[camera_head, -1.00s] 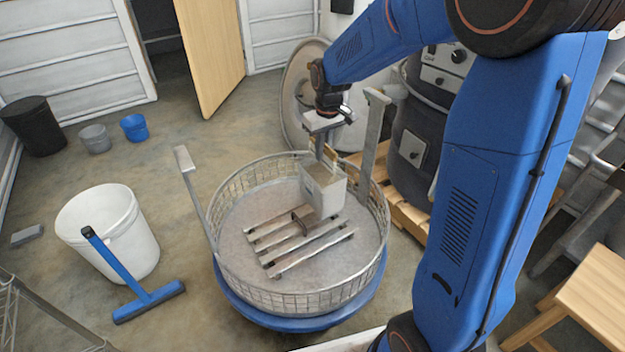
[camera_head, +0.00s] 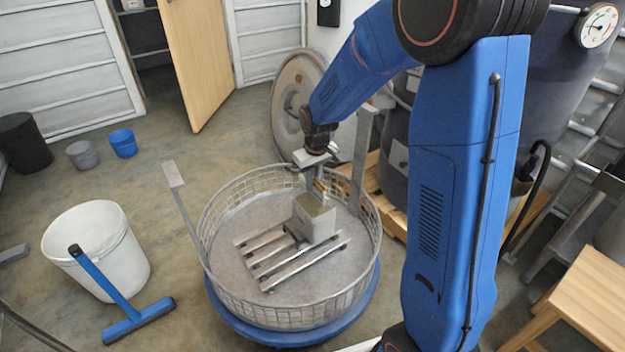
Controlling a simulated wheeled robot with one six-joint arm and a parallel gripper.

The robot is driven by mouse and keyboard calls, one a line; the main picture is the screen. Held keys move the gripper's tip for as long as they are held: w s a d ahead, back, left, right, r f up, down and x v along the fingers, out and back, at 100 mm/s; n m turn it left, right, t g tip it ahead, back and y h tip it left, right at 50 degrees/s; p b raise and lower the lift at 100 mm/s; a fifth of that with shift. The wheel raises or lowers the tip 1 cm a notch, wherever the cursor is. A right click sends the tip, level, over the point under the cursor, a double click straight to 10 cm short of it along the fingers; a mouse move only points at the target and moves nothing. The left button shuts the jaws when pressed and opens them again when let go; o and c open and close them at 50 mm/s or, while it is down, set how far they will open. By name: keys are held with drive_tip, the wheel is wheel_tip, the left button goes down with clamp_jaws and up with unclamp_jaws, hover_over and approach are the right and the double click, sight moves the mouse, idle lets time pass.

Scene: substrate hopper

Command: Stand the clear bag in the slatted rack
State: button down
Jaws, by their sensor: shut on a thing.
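The clear bag (camera_head: 314,217) shows as a grey, boxy, see-through block inside the round mesh-walled basket. My gripper (camera_head: 316,188) comes down from above and is shut on its top. The bag is roughly upright. Its lower part overlaps the back right end of the slatted rack (camera_head: 285,268), and I cannot tell whether it rests between the slats or hangs just above them. The rack lies on the basket floor, with several pale parallel slats. The fingertips are small and partly hidden against the bag.
The mesh basket (camera_head: 232,309) stands on a blue round base, with upright posts at its left (camera_head: 184,208) and right back (camera_head: 361,160). A white bucket (camera_head: 112,255) and a blue squeegee (camera_head: 120,300) are at left. A wooden stool (camera_head: 590,295) is at right.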

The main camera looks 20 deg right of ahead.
drive_tip(key=c, duration=1.8)
unclamp_jaws()
drive_tip(key=shift+c, duration=0.2)
drive_tip(key=r, duration=0.3)
drive_tip(key=s+r, duration=0.1)
drive_tip(key=r, duration=0.7)
drive_tip(key=shift+s+d+r, duration=0.15)
drive_tip(key=shift+r, duration=0.1)
drive_tip(key=s+d+r+m+t, duration=0.15)
drive_tip(key=s+r, duration=0.25)
drive_tip(key=s, duration=0.4)
drive_tip(key=s+d+r, duration=0.3)
drive_tip(key=s+r, duration=0.1)
drive_tip(key=s, duration=0.5)
drive_tip(key=s+d+f+m+t, duration=0.1)
drive_tip(key=s+d+m+t, duration=0.1)
drive_tip(key=s, duration=1.3)
drive_tip(key=shift+s, duration=0.15)
